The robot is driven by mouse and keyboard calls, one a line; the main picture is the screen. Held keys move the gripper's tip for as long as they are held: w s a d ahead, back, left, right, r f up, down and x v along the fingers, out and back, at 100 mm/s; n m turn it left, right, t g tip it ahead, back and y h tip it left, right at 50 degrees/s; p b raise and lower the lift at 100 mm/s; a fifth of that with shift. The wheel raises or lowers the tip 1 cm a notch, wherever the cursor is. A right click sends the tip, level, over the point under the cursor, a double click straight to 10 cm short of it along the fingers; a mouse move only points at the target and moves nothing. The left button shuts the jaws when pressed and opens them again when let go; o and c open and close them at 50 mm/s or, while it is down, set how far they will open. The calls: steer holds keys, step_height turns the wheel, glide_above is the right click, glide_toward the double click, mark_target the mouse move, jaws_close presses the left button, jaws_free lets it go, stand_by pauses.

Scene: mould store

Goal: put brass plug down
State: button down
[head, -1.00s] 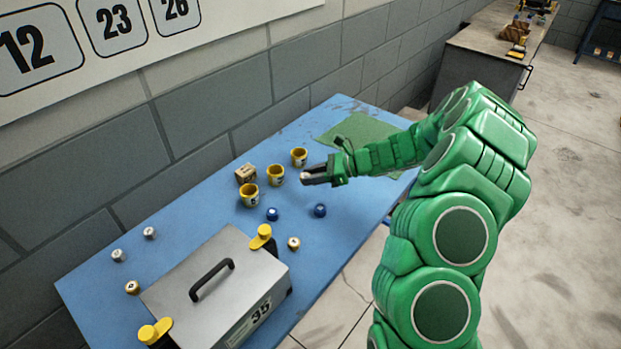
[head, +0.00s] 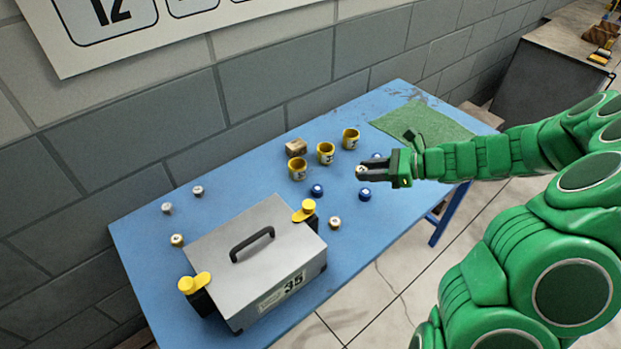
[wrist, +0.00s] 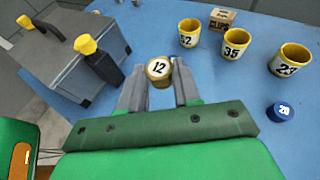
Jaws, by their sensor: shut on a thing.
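My gripper (head: 362,171) is shut on a brass plug (wrist: 158,69), whose pale top face reads 12 in the wrist view. The gripper reaches in from the right and holds the plug above the blue table (head: 250,175), by the blue plugs. In the head view the fingers partly hide the held plug. Another brass-coloured plug (head: 335,222) stands beside the grey case, and one more (head: 177,240) is on its left side. Whether the held plug touches the table cannot be told.
Three yellow cups (head: 297,170) stand in a row near a small carton (head: 296,146). Blue plugs (head: 317,190) lie in front of them. A closed grey case (head: 255,235) marked 35 takes the front left. A green mat (head: 425,122) lies clear at the far right.

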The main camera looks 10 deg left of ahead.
steer(key=n+g+h, duration=0.2)
steer(key=n+g, duration=0.6)
steer(key=g, duration=0.1)
glide_above(220, 222)
step_height(220, 222, down, 3)
steer(key=shift+s+f, duration=0.1)
steer(key=shift+f, duration=4.8)
steer(key=c, duration=0.8)
jaws_free()
steer(key=shift+f, duration=0.1)
